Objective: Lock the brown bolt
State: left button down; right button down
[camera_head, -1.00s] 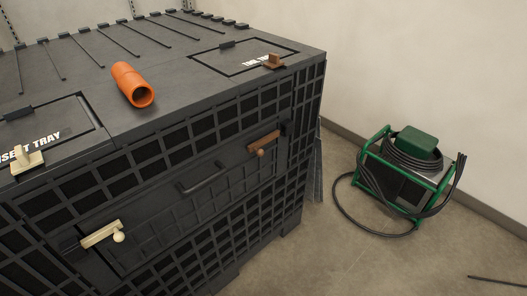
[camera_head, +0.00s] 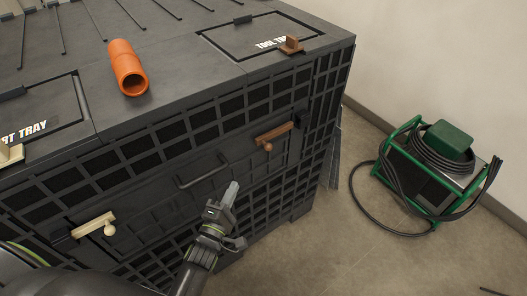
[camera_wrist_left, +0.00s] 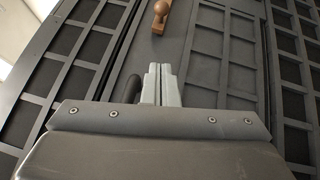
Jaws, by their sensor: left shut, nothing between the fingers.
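The brown bolt (camera_head: 274,135) is on the right side of the cart's front door, a brown bar with a round knob hanging below it. Its knob also shows at the top of the left wrist view (camera_wrist_left: 160,16). My left gripper (camera_head: 231,188) is shut and empty, below and left of the brown bolt in the head view and apart from it. In the left wrist view its closed fingers (camera_wrist_left: 160,72) point up toward the knob. A cream bolt (camera_head: 93,224) is on the left side of the door. My right gripper is not in view.
A black handle (camera_head: 202,170) sits on the door between the bolts. On the cart top are an orange pipe (camera_head: 127,68), a brown latch (camera_head: 290,46) by the tool tray and a cream latch (camera_head: 10,154). A green-framed machine (camera_head: 436,168) with cables stands on the floor at right.

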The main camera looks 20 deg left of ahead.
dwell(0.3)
pick_arm(q)
jog(key=b, duration=0.2)
send_near(262, 143)
jog(key=w+a, duration=0.2)
jog(key=shift+w+d+r, duration=0.1)
jog(key=shift+w+d, duration=1)
jog(key=shift+w+d+r, duration=0.15)
jog(key=shift+w+d, duration=0.1)
jog(key=shift+d, duration=0.1)
